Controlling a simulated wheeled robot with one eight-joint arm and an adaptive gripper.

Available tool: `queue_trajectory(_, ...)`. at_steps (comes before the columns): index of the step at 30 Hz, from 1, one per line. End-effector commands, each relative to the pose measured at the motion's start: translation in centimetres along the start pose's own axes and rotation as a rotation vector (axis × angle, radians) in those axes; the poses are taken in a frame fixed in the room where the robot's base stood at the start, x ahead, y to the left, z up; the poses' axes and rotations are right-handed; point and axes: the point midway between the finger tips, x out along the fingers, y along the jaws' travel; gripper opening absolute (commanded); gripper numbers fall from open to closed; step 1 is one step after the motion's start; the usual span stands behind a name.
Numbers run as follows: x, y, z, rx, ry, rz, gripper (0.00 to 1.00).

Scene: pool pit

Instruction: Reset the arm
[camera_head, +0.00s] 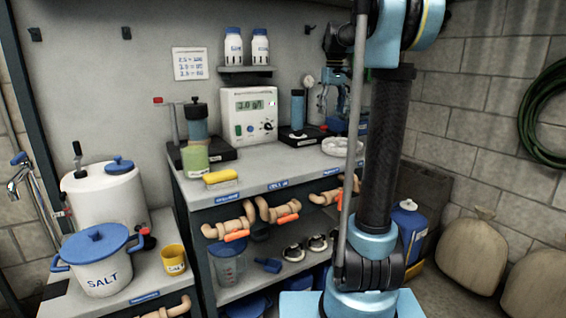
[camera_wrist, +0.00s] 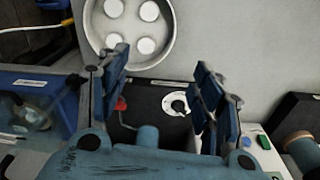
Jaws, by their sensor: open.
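My gripper (camera_head: 347,98) hangs over the back right of the workbench in the head view, partly behind my own arm. In the wrist view my gripper (camera_wrist: 162,60) shows two blue fingers spread wide apart, with nothing held between them. A round pale dish (camera_wrist: 165,42) with several white discs lies past the fingertips. My arm stands upright at the right of the head view and bends at the top.
A salt pot (camera_head: 97,262) and yellow cup (camera_head: 174,260) stand on the lower left counter. A blue bin (camera_wrist: 38,84) is left of the fingers.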

Motion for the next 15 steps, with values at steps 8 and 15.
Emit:
queue_trajectory(8, 2.7, -3.2, 8.0, 0.067, 0.025, 0.009, 0.6)
queue_trajectory(15, 6.2, -5.9, 14.7, 0.126, 0.046, 0.015, 0.6)
